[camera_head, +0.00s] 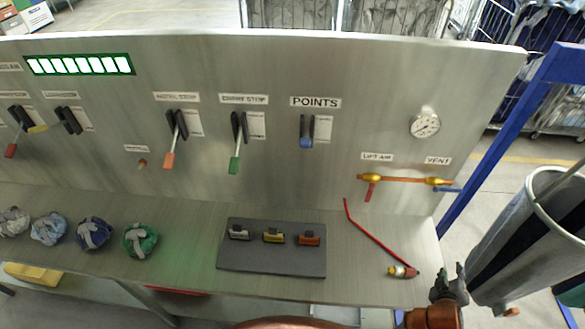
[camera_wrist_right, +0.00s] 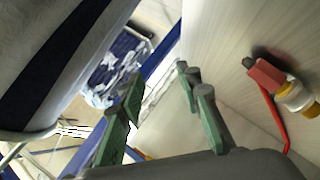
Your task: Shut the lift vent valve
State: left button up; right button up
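The vent valve sits at the right end of a copper pipe (camera_head: 405,180) on the upright metal panel, under the VENT label (camera_head: 438,160). Its blue handle (camera_head: 448,189) lies roughly along the pipe line and points right. The lift air valve's red handle (camera_head: 369,192) hangs down at the pipe's left end. My right gripper (camera_head: 449,274) is below the vent valve, off the bench's right end and apart from it. In the wrist view the right gripper (camera_wrist_right: 165,105) has its green-padded fingers spread, with nothing between them. The vent valve does not show clearly there. My left gripper is not in view.
A red hose with a brass fitting (camera_head: 402,271) lies on the bench near my right gripper. A grey cylinder (camera_head: 525,240) and a blue post (camera_head: 487,165) stand to the right. A dark tray (camera_head: 272,264) holds small blocks. A gauge (camera_head: 425,123) is above the valves.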

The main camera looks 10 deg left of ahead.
jog(key=w+r+n+t, duration=0.3)
jog(key=w+r, duration=0.3)
jog(key=w, duration=0.1)
jog(key=n+t, duration=0.4)
jog(key=n, duration=0.1)
send_near(454, 191)
jog(key=x, duration=0.3)
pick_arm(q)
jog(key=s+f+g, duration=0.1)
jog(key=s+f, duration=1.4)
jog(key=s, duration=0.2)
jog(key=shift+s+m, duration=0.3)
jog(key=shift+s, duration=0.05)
pick_arm(e)
jog(key=x, duration=0.7)
jog(key=shift+w+d, duration=0.25)
jog(key=shift+w, duration=0.05)
jog(key=shift+c, duration=0.4)
jog(key=shift+f, duration=0.1)
grip_shut()
